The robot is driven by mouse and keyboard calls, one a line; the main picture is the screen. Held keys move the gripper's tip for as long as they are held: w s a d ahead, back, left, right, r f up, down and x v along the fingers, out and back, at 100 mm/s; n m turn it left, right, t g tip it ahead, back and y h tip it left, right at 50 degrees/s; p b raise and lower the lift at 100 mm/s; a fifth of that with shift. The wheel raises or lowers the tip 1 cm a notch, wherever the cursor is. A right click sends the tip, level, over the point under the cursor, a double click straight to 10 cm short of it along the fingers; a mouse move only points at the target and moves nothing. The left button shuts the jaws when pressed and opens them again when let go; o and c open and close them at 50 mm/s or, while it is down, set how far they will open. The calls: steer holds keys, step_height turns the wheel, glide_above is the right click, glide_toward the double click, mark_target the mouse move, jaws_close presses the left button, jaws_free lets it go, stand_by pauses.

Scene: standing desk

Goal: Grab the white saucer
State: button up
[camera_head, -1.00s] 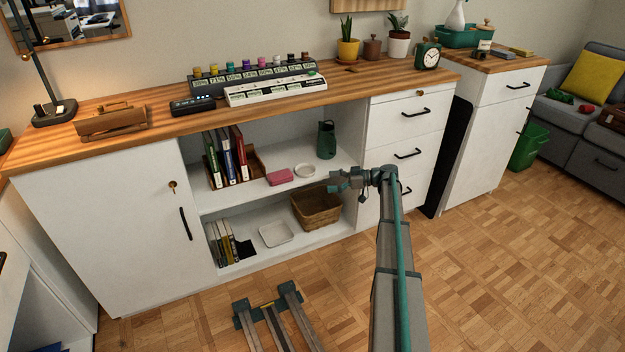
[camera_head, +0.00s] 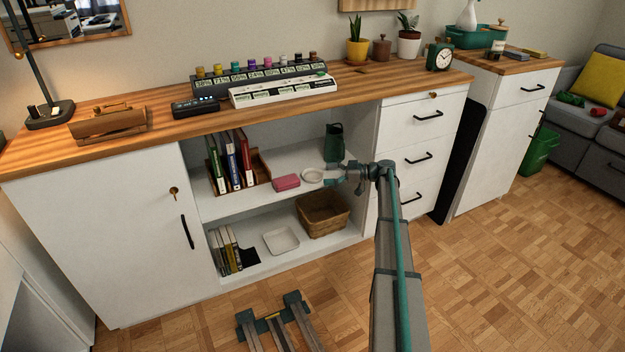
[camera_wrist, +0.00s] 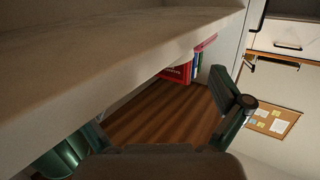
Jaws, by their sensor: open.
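The white saucer (camera_head: 311,176) is a small round dish on the upper shelf of the open cabinet bay, near the shelf's front. My gripper (camera_head: 333,174) is just right of it in the head view, its fingers pointing left towards it. The gripper is open and empty. In the wrist view its two fingers (camera_wrist: 165,118) are spread apart, and the shelf surface (camera_wrist: 90,55) fills the upper part, as if seen upside down. I cannot tell whether a finger touches the saucer.
A pink box (camera_head: 286,182) lies just left of the saucer, with books (camera_head: 232,165) further left. A dark green jug (camera_head: 334,142) stands close behind the gripper. The wooden worktop (camera_head: 150,148) overhangs the shelf. A basket (camera_head: 322,214) and square white dish (camera_head: 281,240) are below.

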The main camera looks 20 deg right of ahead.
mark_target(303, 175)
steer(key=b+x, duration=0.2)
steer(key=x, duration=0.3)
steer(key=shift+f, duration=0.1)
steer(key=shift+w+a, duration=0.25)
steer(key=shift+a, duration=0.15)
steer(key=shift+c, duration=0.2)
steer(key=c, duration=1)
